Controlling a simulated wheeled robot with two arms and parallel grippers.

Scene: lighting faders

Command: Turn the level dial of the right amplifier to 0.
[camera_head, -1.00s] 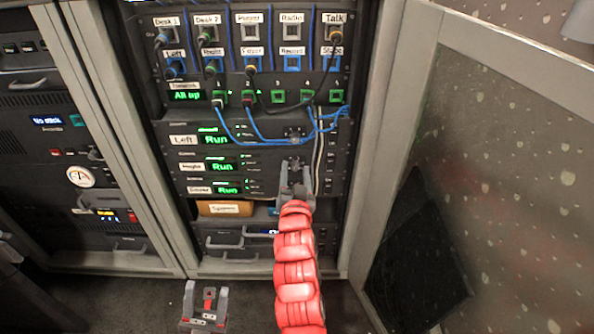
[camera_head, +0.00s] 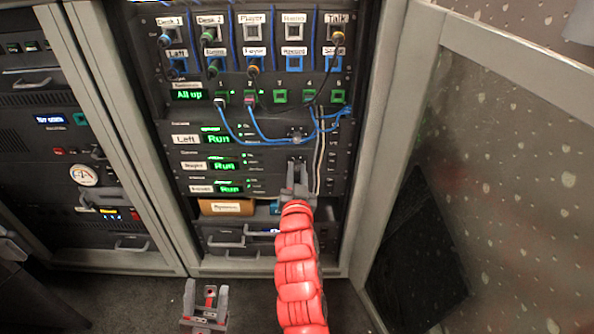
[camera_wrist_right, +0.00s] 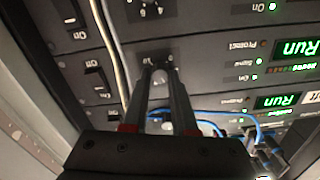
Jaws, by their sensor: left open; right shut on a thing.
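The right amplifier (camera_head: 222,165) is the middle of three stacked units in the rack. Its green display reads "Run". My right gripper (camera_head: 297,166) reaches up to this unit's right part, with its fingers shut on the level dial. In the right wrist view, which is upside down, the fingertips (camera_wrist_right: 160,72) meet at the panel around the dial. The dial itself is mostly hidden by the fingers, and its pointer and setting cannot be read. My left gripper (camera_head: 206,303) is open and empty, low over the floor in front of the rack.
The left amplifier (camera_head: 216,139) is directly above, with blue cables (camera_head: 263,133) drooping close to its dial. The lowest amplifier (camera_head: 229,188) is below. Rocker switches (camera_wrist_right: 98,80) and a pale cable (camera_wrist_right: 110,50) are beside the dial. An open door (camera_head: 500,160) stands to the right.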

